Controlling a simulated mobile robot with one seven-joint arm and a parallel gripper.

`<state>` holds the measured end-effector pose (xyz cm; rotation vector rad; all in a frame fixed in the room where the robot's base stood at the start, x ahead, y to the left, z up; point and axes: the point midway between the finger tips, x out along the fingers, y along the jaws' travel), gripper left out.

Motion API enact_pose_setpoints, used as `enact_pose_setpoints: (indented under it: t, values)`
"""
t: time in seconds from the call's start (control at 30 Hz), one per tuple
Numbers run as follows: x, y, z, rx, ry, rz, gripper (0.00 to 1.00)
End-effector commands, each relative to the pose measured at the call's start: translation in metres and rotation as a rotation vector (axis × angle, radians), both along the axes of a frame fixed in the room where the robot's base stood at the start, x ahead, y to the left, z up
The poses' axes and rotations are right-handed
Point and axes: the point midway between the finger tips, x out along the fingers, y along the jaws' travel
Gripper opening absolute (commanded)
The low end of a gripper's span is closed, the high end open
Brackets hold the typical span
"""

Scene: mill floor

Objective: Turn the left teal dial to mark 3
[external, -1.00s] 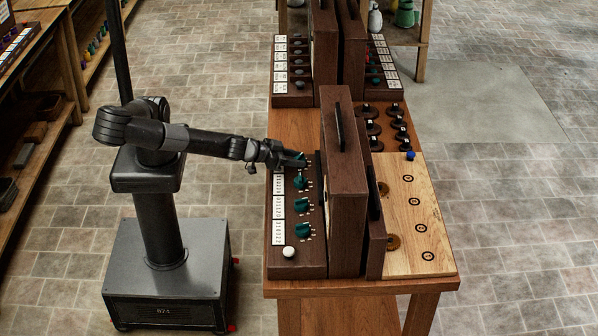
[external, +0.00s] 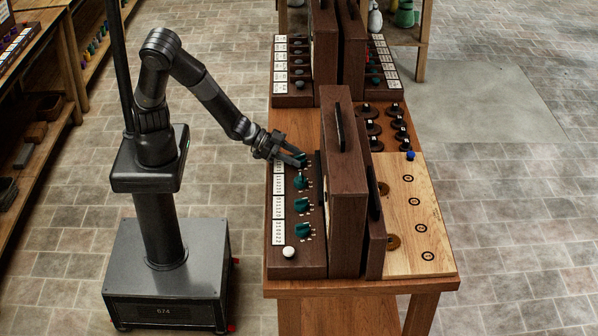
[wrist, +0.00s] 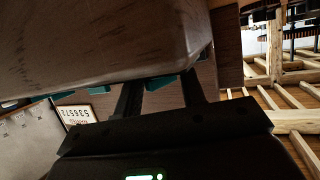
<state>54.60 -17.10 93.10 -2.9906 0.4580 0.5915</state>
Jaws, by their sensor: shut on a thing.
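Several teal dials run in a row along the dark wooden panel (external: 312,262) on the table. The farthest one, the left teal dial (external: 301,160), is at the top of the row. My gripper (external: 296,158) comes down at a slant from the left and is shut on this dial. In the wrist view, a bit of teal (wrist: 161,82) shows between my two dark fingers (wrist: 162,97). The dial's pointer and marks are mostly hidden, so I cannot tell its setting. The other teal dials (external: 301,182) stand free below.
A tall brown wooden case (external: 343,190) stands just right of the dials. White label cards (external: 279,207) line the panel's left side, with a white knob (external: 289,252) at the near end. A pale wooden board (external: 418,262) lies beyond the case.

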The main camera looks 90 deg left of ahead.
Motion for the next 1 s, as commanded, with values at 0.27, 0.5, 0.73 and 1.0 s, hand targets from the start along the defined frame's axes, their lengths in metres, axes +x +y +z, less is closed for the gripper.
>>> enact_pose_setpoints:
  t: [0.27,0.5,0.73,1.0]
  values:
    - [0.0022,0.0041,0.0008,-0.003,-0.001,-0.127,0.14]
    - [0.0031,0.0055,0.0005,-0.001,-0.001,-0.24,0.14]
    - [0.0042,0.0068,-0.0002,0.0,0.0,-0.354,0.14]
    - [0.0056,0.0088,-0.001,0.002,0.001,-0.506,0.14]
